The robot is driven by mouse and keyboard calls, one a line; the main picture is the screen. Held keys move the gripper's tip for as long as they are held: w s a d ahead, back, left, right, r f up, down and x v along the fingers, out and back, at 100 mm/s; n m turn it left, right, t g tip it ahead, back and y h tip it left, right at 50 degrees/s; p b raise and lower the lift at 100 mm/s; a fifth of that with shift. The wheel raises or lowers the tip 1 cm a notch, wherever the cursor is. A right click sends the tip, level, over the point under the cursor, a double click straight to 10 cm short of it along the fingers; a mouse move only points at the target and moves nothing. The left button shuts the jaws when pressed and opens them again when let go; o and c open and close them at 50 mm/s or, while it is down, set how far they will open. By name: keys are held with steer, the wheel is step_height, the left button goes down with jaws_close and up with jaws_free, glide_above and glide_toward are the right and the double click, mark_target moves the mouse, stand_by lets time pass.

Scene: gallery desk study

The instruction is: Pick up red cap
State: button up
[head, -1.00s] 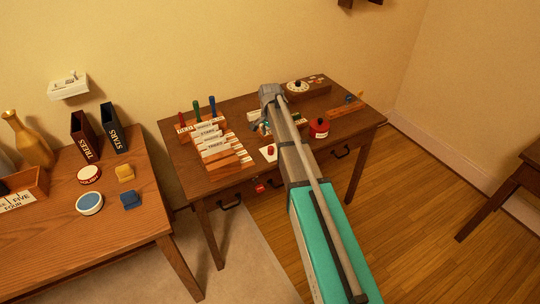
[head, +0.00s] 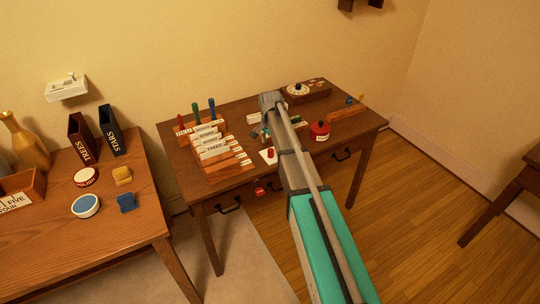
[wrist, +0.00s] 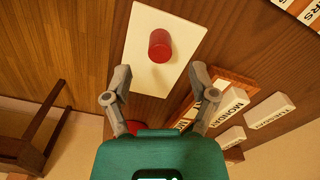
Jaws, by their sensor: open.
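The red cap (wrist: 160,45) is a small red cylinder on a white card (wrist: 143,68) in the wrist view. In the head view the red cap (head: 270,153) shows small on the white card (head: 264,159), near the front edge of the dark desk. My gripper (wrist: 160,72) is open, its two fingers spread apart and nothing between them. In the wrist view the cap lies just past the fingertips, near the middle line between them, and looks apart from both. In the head view my arm hides most of the gripper.
A red round pot (head: 319,132) with a dark knob is to the right. A box (head: 318,92) with a dial is at the back. A red tag (head: 260,191) hangs at the drawer front.

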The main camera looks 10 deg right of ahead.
mark_target(271, 150)
steer(key=shift+d+f+b, duration=0.1)
steer(key=shift+f+b, duration=1.95)
steer(key=shift+f, duration=0.25)
steer(key=c, duration=0.8)
